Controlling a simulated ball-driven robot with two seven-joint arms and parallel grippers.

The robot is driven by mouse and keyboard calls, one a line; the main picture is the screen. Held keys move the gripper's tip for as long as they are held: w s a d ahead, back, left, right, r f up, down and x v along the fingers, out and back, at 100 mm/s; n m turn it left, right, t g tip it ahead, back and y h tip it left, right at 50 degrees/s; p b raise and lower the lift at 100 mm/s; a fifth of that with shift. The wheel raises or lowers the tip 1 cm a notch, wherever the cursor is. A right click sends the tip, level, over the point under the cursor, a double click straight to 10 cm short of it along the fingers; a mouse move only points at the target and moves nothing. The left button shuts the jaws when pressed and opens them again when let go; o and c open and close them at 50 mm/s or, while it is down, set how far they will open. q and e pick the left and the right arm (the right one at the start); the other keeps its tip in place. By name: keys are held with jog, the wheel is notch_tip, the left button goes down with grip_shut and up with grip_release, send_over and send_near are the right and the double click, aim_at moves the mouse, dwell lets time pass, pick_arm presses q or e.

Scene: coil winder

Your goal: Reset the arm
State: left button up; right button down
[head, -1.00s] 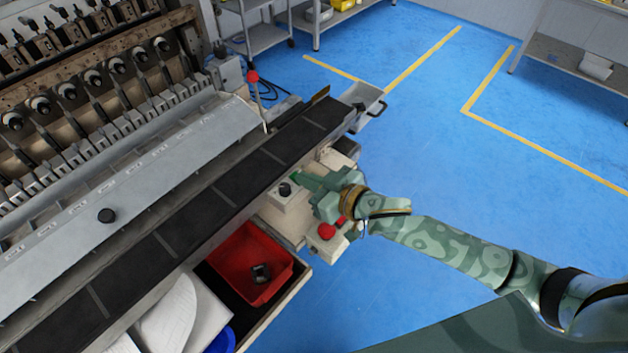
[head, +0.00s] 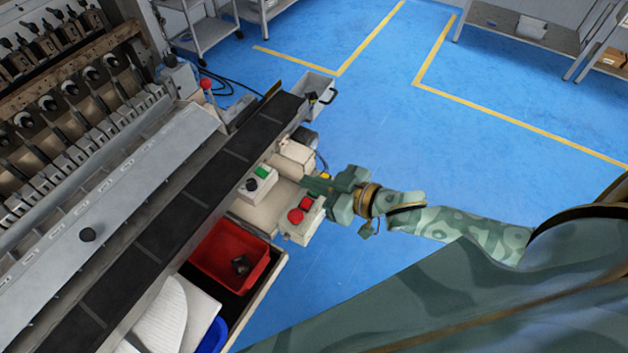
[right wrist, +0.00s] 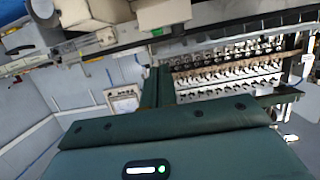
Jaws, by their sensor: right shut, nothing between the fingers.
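My right gripper (head: 312,184) is shut and empty, just right of the control boxes at the end of the coil winder (head: 120,170). Its fingers point left and appear above the bench edge; I cannot tell whether they touch anything. One control box (head: 257,186) has a green button (head: 262,172) and a black knob (head: 252,184). Another box (head: 300,232) has a red mushroom button (head: 296,216) and a smaller red button (head: 307,202). In the right wrist view the closed fingers (right wrist: 166,84) stand before the machine's row of spindles (right wrist: 225,72). My left gripper is not in view.
A red bin (head: 206,257) with a small dark part (head: 241,265) sits below the boxes. A dark belt (head: 170,235) runs along the machine. A grey tray (head: 318,84) juts out at its far end. Open blue floor (head: 390,130) lies to the right.

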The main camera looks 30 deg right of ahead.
dwell(0.5)
jog(key=s+d+f+g+h, duration=0.2)
jog(key=s+d+f+h, duration=0.15)
jog(key=d+f, duration=0.7)
jog(key=s+d+f+g+h, duration=0.2)
jog(key=s+d+f+h, duration=0.3)
jog(key=f, duration=1.1)
jog(key=s+d+f+g+b, duration=0.1)
jog(key=s+d+f+g, duration=0.15)
jog(key=s+f, duration=0.7)
jog(key=s+a+f+m+g, duration=0.1)
jog(key=s+a+f, duration=0.3)
jog(key=s, duration=0.5)
jog(key=s+a+f+m+g, duration=0.2)
jog(key=s+a+f+g, duration=0.2)
jog(key=s, duration=0.5)
jog(key=a, duration=0.2)
jog(key=shift+s+a+b, duration=0.3)
jog(key=shift+s+b, duration=0.05)
jog(key=shift+b, duration=0.05)
